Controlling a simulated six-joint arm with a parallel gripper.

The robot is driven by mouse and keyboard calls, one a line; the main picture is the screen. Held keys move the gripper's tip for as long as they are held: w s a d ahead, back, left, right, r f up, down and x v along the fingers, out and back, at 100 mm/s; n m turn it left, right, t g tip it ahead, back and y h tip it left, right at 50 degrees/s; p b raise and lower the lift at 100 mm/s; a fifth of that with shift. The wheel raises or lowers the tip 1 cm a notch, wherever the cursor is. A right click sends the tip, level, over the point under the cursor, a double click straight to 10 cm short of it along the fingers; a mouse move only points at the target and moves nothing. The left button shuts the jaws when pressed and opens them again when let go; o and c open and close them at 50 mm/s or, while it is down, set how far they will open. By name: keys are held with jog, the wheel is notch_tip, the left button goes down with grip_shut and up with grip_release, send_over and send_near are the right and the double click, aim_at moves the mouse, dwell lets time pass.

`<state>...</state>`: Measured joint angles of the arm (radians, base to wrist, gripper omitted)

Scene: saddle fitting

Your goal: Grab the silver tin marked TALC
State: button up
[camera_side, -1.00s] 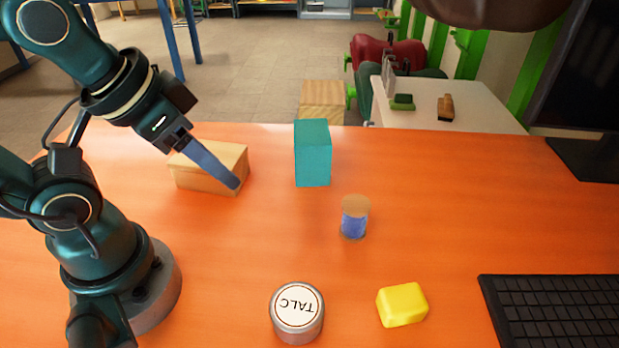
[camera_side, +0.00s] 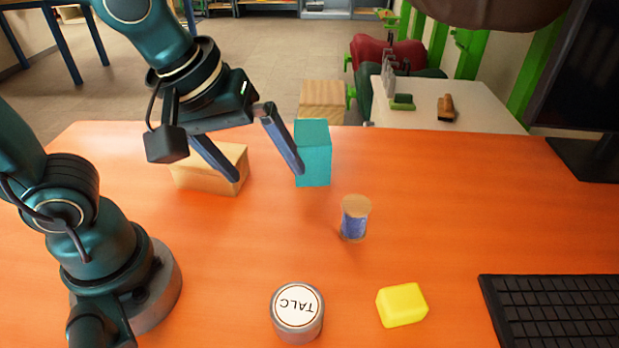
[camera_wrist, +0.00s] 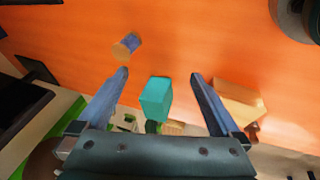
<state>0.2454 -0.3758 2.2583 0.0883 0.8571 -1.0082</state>
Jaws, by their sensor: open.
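The silver tin (camera_side: 297,325) has a white lid marked TALC and stands upright on the orange table near the front in the side view. I do not see it in the wrist view. My gripper (camera_side: 270,178) is open and empty, well behind the tin, above the far part of the table. In the wrist view my gripper (camera_wrist: 160,75) has its two fingers spread, with a teal block (camera_wrist: 156,98) showing between them. In the side view the right finger overlaps the edge of the teal block (camera_side: 313,155); I cannot tell if they touch.
A wooden block (camera_side: 212,172) lies behind my gripper. A spool of blue thread (camera_side: 354,219) stands right of centre. A yellow block (camera_side: 402,305) sits just right of the tin, and a black keyboard (camera_side: 555,310) is at the front right. The table between gripper and tin is clear.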

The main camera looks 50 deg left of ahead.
aim_at(297, 306)
jog(key=s+d+f+g, duration=0.1)
jog(key=d+f, duration=0.2)
jog(key=d, duration=0.1)
jog(key=s+d+f+m+g, duration=0.1)
jog(key=d+f, duration=0.2)
jog(key=f, duration=0.1)
jog(key=s+d+f+g+y, duration=0.1)
jog(key=s+d+f, duration=0.1)
jog(key=d+f, duration=0.1)
jog(key=shift+s+d+f, duration=0.1)
jog(key=shift+d+f, duration=0.15)
jog(key=shift+d, duration=0.6)
jog(key=shift+w+a+f, duration=0.1)
jog(key=shift+f, duration=1.15)
jog(key=shift+w+a+f, duration=0.1)
jog(key=shift+f, duration=1.1)
jog(key=c, duration=1.3)
